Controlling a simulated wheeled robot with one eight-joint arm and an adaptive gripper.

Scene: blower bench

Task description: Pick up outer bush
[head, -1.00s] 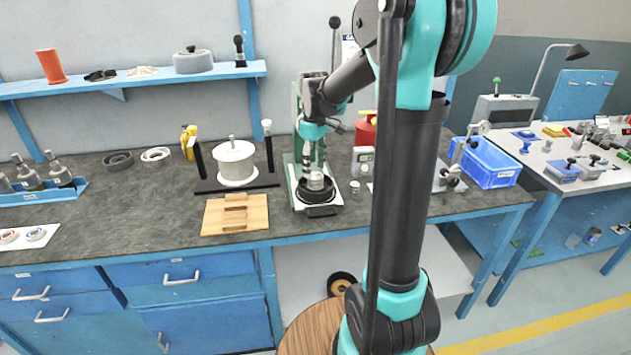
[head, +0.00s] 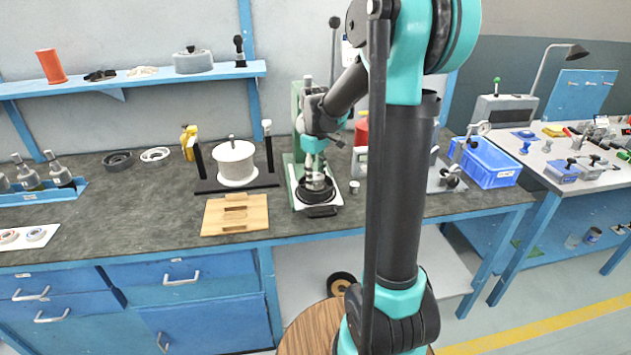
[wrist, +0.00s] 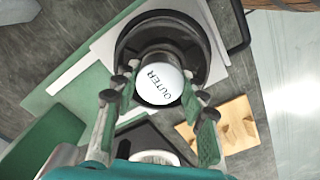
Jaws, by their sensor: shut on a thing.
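The outer bush (wrist: 160,84) shows in the wrist view as a round piece with a white top face lettered "OUTER". It sits within a dark round holder (wrist: 127,45) on the press base. My gripper (wrist: 157,92) is shut on the bush, with a finger on each side of it. In the head view my gripper (head: 315,172) points down over the dark holder (head: 302,195) on the green press. There the bush is mostly hidden by the fingers. I cannot tell whether it is lifted clear of the holder.
The green press column (head: 296,120) stands close behind my gripper. A small metal cup (head: 354,187) stands to the right.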

